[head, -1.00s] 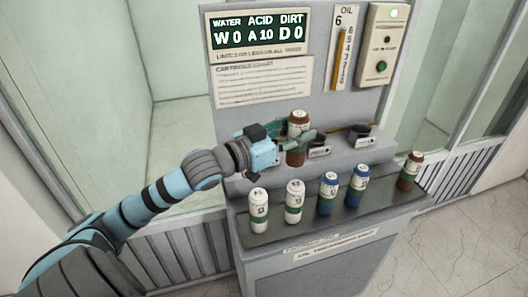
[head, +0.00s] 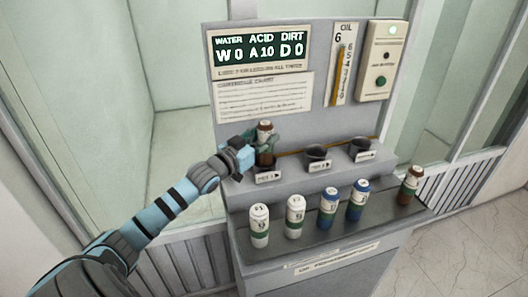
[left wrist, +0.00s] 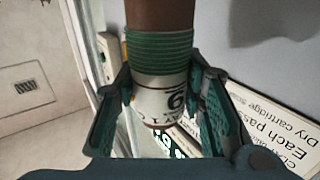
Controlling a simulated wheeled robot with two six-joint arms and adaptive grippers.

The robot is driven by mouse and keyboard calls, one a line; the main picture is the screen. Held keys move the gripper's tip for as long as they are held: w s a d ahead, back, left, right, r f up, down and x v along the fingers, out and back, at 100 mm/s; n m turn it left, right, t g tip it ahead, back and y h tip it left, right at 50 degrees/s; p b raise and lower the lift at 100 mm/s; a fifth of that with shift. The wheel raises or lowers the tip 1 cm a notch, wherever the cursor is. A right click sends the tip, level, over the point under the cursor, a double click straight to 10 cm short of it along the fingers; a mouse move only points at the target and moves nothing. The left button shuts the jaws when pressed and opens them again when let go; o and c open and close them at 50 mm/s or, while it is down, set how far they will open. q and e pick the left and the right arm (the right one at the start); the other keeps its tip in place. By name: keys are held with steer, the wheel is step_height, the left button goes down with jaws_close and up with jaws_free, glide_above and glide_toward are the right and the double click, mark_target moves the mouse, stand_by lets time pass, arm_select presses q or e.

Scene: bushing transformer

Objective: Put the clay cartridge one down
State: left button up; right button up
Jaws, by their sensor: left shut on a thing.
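My left gripper (head: 262,145) is shut on a clay-brown cartridge (head: 265,128) with a white label. The cartridge is upright at the leftmost port of the upper ledge. The gripper hides part of it, and I cannot tell whether its lower end is inside the port's cup. In the left wrist view the cartridge (left wrist: 160,55) stands between the two fingers, showing a brown body, a green ribbed band and a white label. A second brown cartridge (head: 409,186) stands at the right end of the front shelf. My right gripper is not in view.
Two dark empty-looking cups (head: 316,155) and (head: 361,148) sit on the ledge to the right. Two white cartridges (head: 259,226) and two blue ones (head: 328,207) stand on the front shelf (head: 385,222). A display panel (head: 260,47) rises behind, reading W 0, A 10, D 0.

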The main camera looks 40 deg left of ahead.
arm_select(q)
step_height(320, 180, down, 4)
steer(key=shift+d+r+b, duration=0.1)
steer(key=shift+b, duration=0.7)
steer(key=shift+s, duration=0.1)
steer(key=o, duration=1.3)
